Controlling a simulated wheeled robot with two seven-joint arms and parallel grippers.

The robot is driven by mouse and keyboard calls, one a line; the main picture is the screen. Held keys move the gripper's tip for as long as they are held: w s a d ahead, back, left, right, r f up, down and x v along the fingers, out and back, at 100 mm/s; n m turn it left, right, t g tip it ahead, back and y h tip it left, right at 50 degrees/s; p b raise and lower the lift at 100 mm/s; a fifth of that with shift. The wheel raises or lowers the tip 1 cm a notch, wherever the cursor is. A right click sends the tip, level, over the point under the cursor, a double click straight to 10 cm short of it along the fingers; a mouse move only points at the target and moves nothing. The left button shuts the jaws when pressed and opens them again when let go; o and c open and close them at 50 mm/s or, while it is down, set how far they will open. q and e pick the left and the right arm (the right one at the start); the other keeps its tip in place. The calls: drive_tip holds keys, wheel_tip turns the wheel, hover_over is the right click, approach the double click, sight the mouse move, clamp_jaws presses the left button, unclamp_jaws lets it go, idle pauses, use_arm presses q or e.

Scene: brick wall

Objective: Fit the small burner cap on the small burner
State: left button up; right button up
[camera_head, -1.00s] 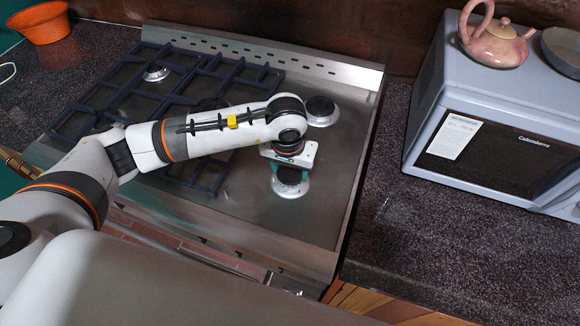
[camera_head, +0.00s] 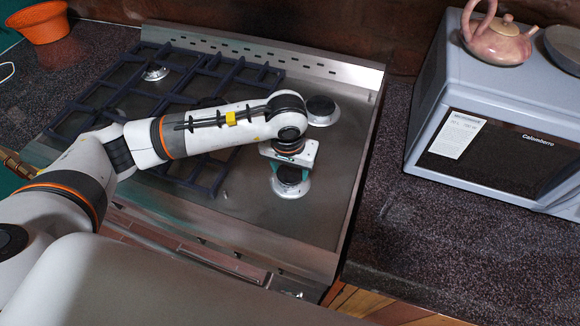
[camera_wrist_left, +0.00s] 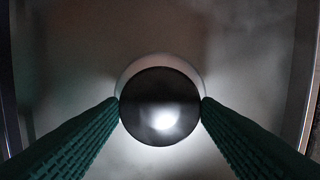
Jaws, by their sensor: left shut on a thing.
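The small burner cap (camera_wrist_left: 160,106) is a dark, glossy disc between the green fingers of my left gripper (camera_wrist_left: 160,102) in the left wrist view. My left gripper (camera_head: 290,172) is shut on it, over the front right of the hob in the head view, where the cap (camera_head: 290,175) also shows. The small burner (camera_head: 291,191) is a pale round base under the cap. Its pale rim (camera_wrist_left: 160,60) shows past the cap's upper edge in the wrist view. Whether the cap touches the burner I cannot tell. My right gripper is not in view.
A capped burner (camera_head: 321,106) stands behind on the steel hob (camera_head: 240,215). Dark grates (camera_head: 115,95) cover the hob's left part. A microwave (camera_head: 500,120) with a pink teapot (camera_head: 497,42) on top stands at right. The counter (camera_head: 400,230) before it is clear.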

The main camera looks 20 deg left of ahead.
use_arm(q)
drive_tip(key=shift+f+b, duration=0.55)
drive_tip(key=shift+b, duration=0.15)
idle(0.9)
drive_tip(key=o, duration=1.1)
drive_tip(key=shift+c, duration=0.2)
wheel_tip(320, 180, up, 12)
drive_tip(key=s+b, duration=0.1)
drive_tip(key=b, duration=0.1)
drive_tip(key=shift+s, duration=0.25)
